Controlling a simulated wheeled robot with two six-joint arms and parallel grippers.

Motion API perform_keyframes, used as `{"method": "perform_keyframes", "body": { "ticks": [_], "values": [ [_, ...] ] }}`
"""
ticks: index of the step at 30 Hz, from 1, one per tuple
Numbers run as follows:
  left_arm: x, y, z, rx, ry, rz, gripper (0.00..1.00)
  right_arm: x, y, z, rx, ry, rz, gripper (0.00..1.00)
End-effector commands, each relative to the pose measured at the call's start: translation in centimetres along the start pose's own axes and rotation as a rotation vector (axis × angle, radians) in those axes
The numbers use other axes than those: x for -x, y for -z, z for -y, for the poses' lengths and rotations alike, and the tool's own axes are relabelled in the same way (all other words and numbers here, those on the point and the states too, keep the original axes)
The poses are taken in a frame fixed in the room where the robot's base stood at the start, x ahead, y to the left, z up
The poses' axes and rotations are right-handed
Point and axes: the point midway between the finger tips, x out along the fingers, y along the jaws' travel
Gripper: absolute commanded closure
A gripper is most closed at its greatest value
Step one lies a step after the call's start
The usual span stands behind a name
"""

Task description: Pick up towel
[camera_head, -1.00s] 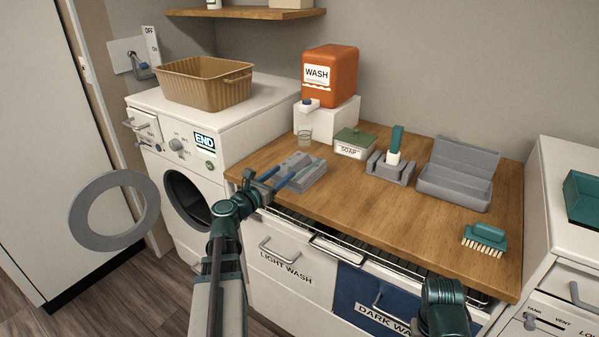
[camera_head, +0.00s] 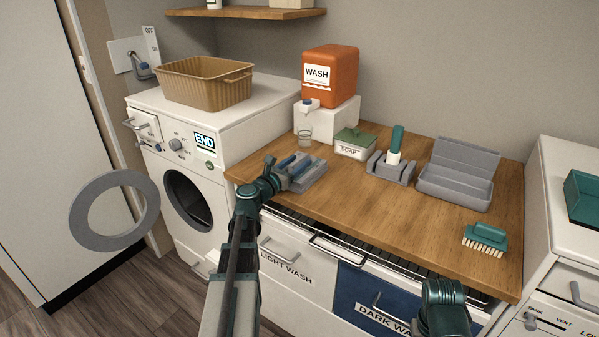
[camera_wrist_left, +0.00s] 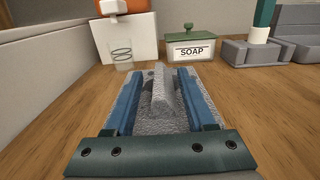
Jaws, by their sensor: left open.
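The grey folded towel (camera_head: 313,178) lies on the left part of the wooden counter. My left gripper (camera_head: 296,162) is over it, low and close. In the left wrist view the two blue fingers of the left gripper (camera_wrist_left: 163,74) are open, one on each side of a raised ridge of the towel (camera_wrist_left: 161,108). Whether the fingers touch the cloth I cannot tell. Part of the towel is hidden by the gripper in the head view. My right arm shows at the bottom right, but its gripper is not seen.
Behind the towel stand a small glass (camera_head: 305,136), a soap box (camera_head: 354,146) and an orange wash dispenser (camera_head: 331,77). A grey holder (camera_head: 390,172), an open grey case (camera_head: 455,187) and a brush (camera_head: 486,238) are to the right. The counter's middle (camera_head: 365,210) is clear.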

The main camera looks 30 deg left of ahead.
Motion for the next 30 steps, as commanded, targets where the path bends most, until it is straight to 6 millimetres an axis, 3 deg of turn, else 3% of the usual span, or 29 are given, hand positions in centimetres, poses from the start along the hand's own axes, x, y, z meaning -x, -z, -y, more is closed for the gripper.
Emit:
{"method": "perform_keyframes", "body": {
  "ticks": [4,13,30],
  "values": [
    [0.1,0.0,0.03,0.0,0.0,0.0,0.47,0.0,0.0,0.0,0.0,0.0,0.0,0.5],
    [0.12,0.0,0.02,0.0,0.0,0.0,1.0,0.0,0.0,0.0,0.0,0.0,0.0,0.5],
    [0.08,-0.31,0.07,0.0,0.0,0.0,1.0,0.3,-0.02,-0.03,0.0,0.0,0.0,0.5]
  ]
}}
